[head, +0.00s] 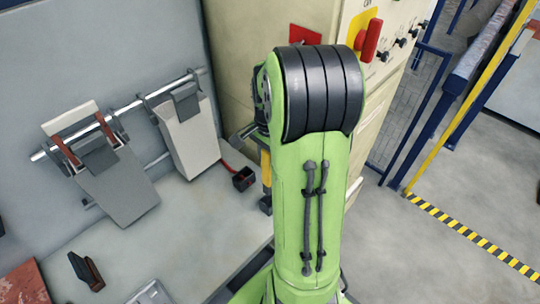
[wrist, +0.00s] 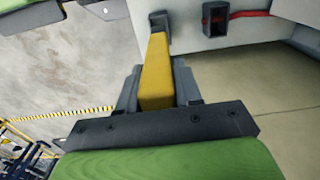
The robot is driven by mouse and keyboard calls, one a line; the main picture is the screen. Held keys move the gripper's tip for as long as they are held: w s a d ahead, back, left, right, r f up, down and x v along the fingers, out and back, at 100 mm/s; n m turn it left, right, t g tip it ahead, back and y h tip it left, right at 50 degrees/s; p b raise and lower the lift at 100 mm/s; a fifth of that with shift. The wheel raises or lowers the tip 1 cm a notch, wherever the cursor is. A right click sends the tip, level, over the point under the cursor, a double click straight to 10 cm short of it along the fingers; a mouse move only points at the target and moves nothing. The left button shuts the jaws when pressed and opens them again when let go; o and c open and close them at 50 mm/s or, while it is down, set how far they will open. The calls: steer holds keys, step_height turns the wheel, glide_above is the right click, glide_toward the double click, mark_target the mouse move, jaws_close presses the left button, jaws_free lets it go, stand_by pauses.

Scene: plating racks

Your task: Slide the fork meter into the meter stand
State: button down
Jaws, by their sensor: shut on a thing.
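The fork meter has a yellow body and a grey end. In the wrist view the yellow body (wrist: 156,75) lies between the two grey fingers of my gripper (wrist: 156,92), which is shut on it; its grey end (wrist: 160,20) points away from the gripper. In the head view a strip of the meter (head: 266,168) shows left of my green arm, which hides most of the gripper. A small black open-topped holder with a red cable, which looks like the meter stand (head: 243,179), is just left of the meter. It also shows in the wrist view (wrist: 214,18), right of the meter's grey end and apart from it.
Two clamp-hung panels, one grey (head: 118,188) and one pale (head: 190,135), hang from a metal rail (head: 140,104) at the left. A dark block (head: 86,270) lies on the grey worktop (head: 185,240). A beige cabinet (head: 232,75) stands behind my arm.

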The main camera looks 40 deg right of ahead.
steer(key=shift+f+b, duration=3.95)
steer(key=shift+f, duration=0.9)
steer(key=c, duration=0.7)
jaws_free()
steer(key=shift+r, duration=0.1)
step_height(320, 180, up, 16)
steer(key=p, duration=0.3)
steer(key=shift+f, duration=0.2)
